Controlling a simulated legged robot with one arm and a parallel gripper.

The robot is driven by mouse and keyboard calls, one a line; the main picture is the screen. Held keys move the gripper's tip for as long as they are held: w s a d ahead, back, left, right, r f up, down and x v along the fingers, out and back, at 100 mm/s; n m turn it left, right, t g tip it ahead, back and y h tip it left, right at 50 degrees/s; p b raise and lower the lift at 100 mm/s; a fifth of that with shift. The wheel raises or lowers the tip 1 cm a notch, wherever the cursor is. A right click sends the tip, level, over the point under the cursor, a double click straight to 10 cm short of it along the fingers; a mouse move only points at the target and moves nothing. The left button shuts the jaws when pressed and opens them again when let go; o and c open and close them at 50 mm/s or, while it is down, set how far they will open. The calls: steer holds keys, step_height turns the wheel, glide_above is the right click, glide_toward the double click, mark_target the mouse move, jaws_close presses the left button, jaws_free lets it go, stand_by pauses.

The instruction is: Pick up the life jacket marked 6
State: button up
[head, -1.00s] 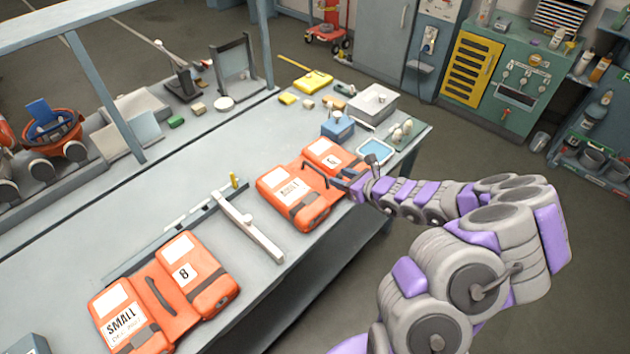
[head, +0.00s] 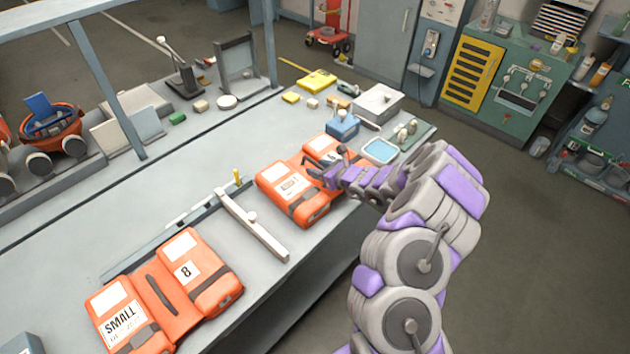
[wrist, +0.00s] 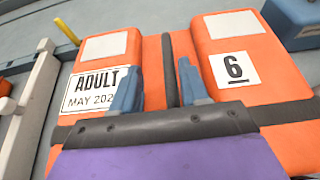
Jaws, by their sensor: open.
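The life jacket marked 6 (wrist: 270,91) is orange, with a white "6" label and an "ADULT MAY 202…" label. It fills most of the wrist view and lies flat on the bench in the head view (head: 288,181). A dark strap handle (wrist: 170,75) runs down its middle. My gripper (wrist: 158,85) is open over the jacket, its two blue-grey fingers apart with the handle between them in the picture. I cannot tell whether the fingers touch the jacket. In the head view, my gripper (head: 318,170) is at the jacket's middle.
Another orange life jacket, marked 8 and SMALL (head: 205,275), lies at the near left of the bench (head: 150,205). A grey bar (head: 255,232) lies between the jackets. A blue box (head: 342,124) and a blue-topped tray (head: 380,151) stand just beyond the jacket marked 6.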

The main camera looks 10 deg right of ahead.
steer(key=shift+w+d+f, duration=0.55)
steer(key=shift+w+d, duration=0.05)
steer(key=shift+w, duration=0.15)
steer(key=shift+d+r, duration=0.1)
steer(key=shift+d, duration=0.35)
steer(key=shift+a, duration=1.15)
steer(key=c, duration=0.4)
steer(key=shift+d, duration=0.1)
steer(key=c, duration=0.3)
steer(key=shift+d, duration=0.75)
jaws_close()
steer(key=shift+a, duration=0.55)
steer(key=shift+d, duration=0.2)
